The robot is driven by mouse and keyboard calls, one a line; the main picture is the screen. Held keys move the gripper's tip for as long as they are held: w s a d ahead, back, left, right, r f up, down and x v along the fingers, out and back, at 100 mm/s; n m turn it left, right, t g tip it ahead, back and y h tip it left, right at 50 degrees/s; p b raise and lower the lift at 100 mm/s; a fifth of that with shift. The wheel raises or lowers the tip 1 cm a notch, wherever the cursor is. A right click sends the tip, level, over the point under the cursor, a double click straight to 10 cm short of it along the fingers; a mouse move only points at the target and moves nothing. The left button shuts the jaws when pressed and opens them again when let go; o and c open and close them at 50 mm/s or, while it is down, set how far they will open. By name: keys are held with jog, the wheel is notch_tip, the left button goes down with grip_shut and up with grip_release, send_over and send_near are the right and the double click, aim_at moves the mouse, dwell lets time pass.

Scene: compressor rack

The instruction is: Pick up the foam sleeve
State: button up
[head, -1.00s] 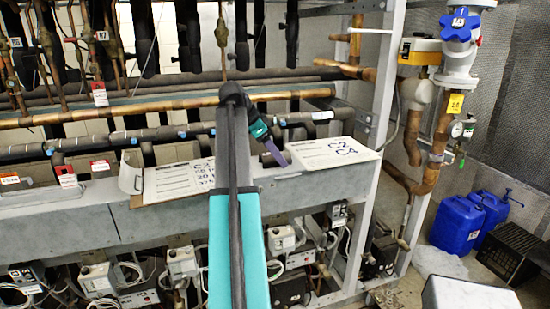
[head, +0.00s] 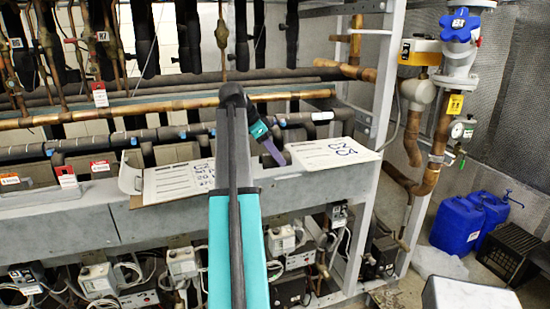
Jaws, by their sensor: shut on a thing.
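My gripper (head: 275,154) is at the end of my teal and black arm, over the grey beam in the middle of the view. Its purple finger points down and to the right. A short dark tube, apparently the foam sleeve (head: 268,160), shows at the fingertips, and the jaws are shut on it. The finger covers part of it. I cannot clearly tell whether the sleeve still touches the beam.
White paper sheets lie on the beam (head: 105,228) to the left (head: 178,181) and right (head: 333,153) of the gripper. Insulated and copper pipes (head: 150,107) run behind. A grey upright post (head: 378,120) stands to the right. Blue canisters (head: 457,226) stand on the floor at far right.

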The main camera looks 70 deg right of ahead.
jog(key=shift+r, duration=0.15)
jog(key=shift+r+b, duration=0.75)
jog(key=shift+r, duration=0.75)
jog(key=s+a+r+p, duration=0.1)
jog(key=a, duration=0.7)
jog(key=s+a+p, duration=0.2)
jog(key=a, duration=0.5)
jog(key=shift+a+r+p, duration=0.3)
jog(key=shift+a+r, duration=0.05)
